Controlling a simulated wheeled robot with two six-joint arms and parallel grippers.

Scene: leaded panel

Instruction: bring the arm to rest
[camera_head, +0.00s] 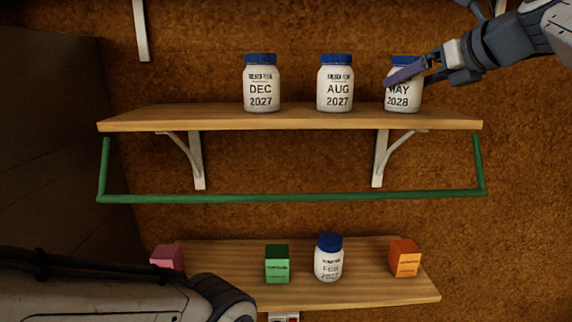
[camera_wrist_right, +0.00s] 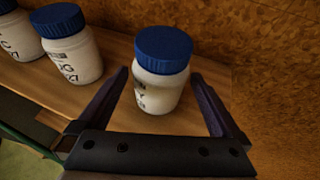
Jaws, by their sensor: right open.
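My right gripper (camera_head: 408,72) is at the right end of the upper shelf, by a white jar with a blue lid marked MAY 2028 (camera_head: 403,98). In the right wrist view my right gripper (camera_wrist_right: 165,95) is open, with its fingers on either side of that jar (camera_wrist_right: 160,85) and visible gaps to it. The jar stands upright on the shelf. My left arm (camera_head: 110,295) enters at the bottom left of the head view; its gripper is not visible.
The upper shelf (camera_head: 215,120) also holds jars marked DEC 2027 (camera_head: 261,90) and AUG 2027 (camera_head: 337,90). A green rail (camera_head: 300,197) runs below. The lower shelf (camera_head: 350,288) holds a FEB jar (camera_head: 328,262) and pink (camera_head: 167,256), green (camera_head: 277,265) and orange (camera_head: 405,260) boxes.

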